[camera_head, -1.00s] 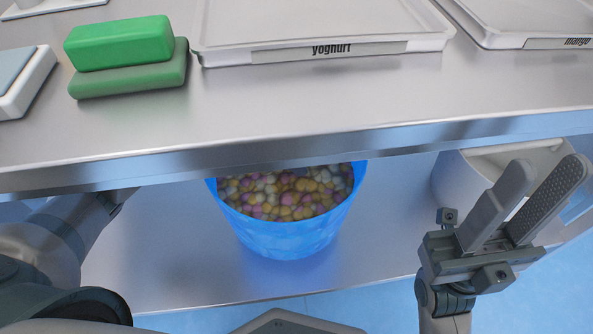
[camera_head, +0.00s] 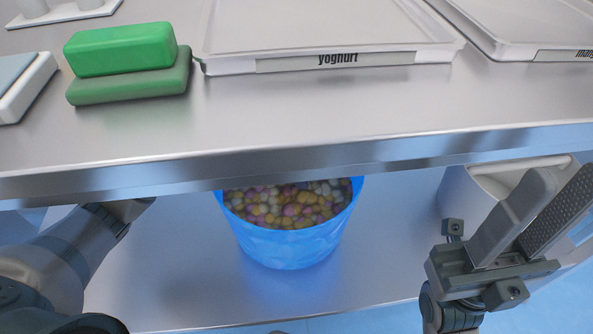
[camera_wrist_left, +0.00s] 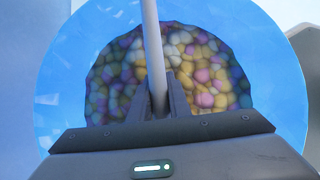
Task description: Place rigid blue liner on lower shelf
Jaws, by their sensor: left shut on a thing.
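The rigid blue liner (camera_head: 290,245), full of pastel sweets, is under the counter's front edge, over the lower shelf (camera_head: 185,275). It looks upright; I cannot tell whether its base touches the shelf. The counter hides its far rim. In the left wrist view the liner (camera_wrist_left: 68,70) opens below my left gripper (camera_wrist_left: 163,85), which is shut on a thin grey bar (camera_wrist_left: 152,45) crossing the opening, seemingly the liner's handle. In the head view my left arm runs under the counter, hiding that gripper. My right gripper (camera_head: 540,215) is open and empty, right of the liner.
A white bucket (camera_head: 460,195) stands on the lower shelf at right, partly behind my right gripper. The steel counter (camera_head: 320,110) overhangs the shelf and holds green blocks (camera_head: 120,50) and a yoghurt tray (camera_head: 330,62). Bare shelf lies left of the liner.

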